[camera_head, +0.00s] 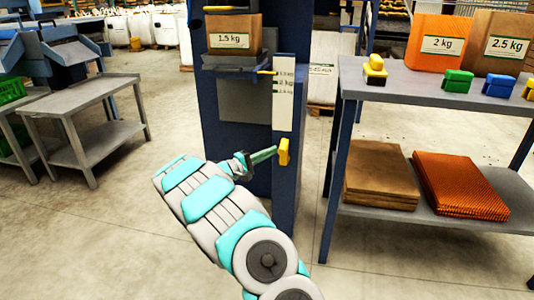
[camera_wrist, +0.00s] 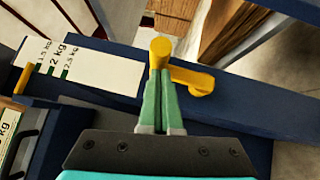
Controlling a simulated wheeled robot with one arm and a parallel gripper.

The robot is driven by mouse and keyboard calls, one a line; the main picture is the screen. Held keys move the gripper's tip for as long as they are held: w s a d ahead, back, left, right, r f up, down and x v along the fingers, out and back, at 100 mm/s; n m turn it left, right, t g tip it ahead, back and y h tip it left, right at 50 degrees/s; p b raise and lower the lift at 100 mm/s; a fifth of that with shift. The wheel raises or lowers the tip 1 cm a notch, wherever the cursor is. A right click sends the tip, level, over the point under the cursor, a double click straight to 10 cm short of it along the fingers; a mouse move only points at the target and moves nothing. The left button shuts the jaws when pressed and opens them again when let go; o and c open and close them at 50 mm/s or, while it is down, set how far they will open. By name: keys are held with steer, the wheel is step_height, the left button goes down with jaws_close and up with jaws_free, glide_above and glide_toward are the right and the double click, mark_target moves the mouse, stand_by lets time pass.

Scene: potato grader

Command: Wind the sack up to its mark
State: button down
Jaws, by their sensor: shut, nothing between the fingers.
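A brown sack (camera_head: 233,36) labelled 1.5 kg sits upright on a dark platform (camera_head: 236,61) on the blue column. A white scale card (camera_head: 284,115) beside it lists 1.5, 2 and 2.5 kg; it also shows in the wrist view (camera_wrist: 110,76). A yellow pointer (camera_head: 266,72) is near the card's top, by the 1.5 kg line. A yellow crank (camera_head: 284,151) is below the card; in the wrist view its knob (camera_wrist: 160,48) is just beyond my fingertips. My gripper (camera_head: 275,150) is shut and empty, pointing at the crank; whether it touches is unclear.
A grey shelf table (camera_head: 400,82) at right holds 2 kg and 2.5 kg sacks and several coloured blocks. Its lower shelf bears brown (camera_head: 378,172) and orange (camera_head: 455,185) stacks. Grey carts (camera_head: 85,90) stand at left. The floor (camera_head: 90,240) at front left is clear.

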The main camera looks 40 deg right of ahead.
steer(key=shift+d, duration=0.1)
steer(key=shift+s+d+r+m+y+b, duration=0.2)
steer(key=shift+s+d+m+y+b, duration=0.25)
steer(key=shift+b, duration=0.45)
steer(key=shift+a, duration=0.15)
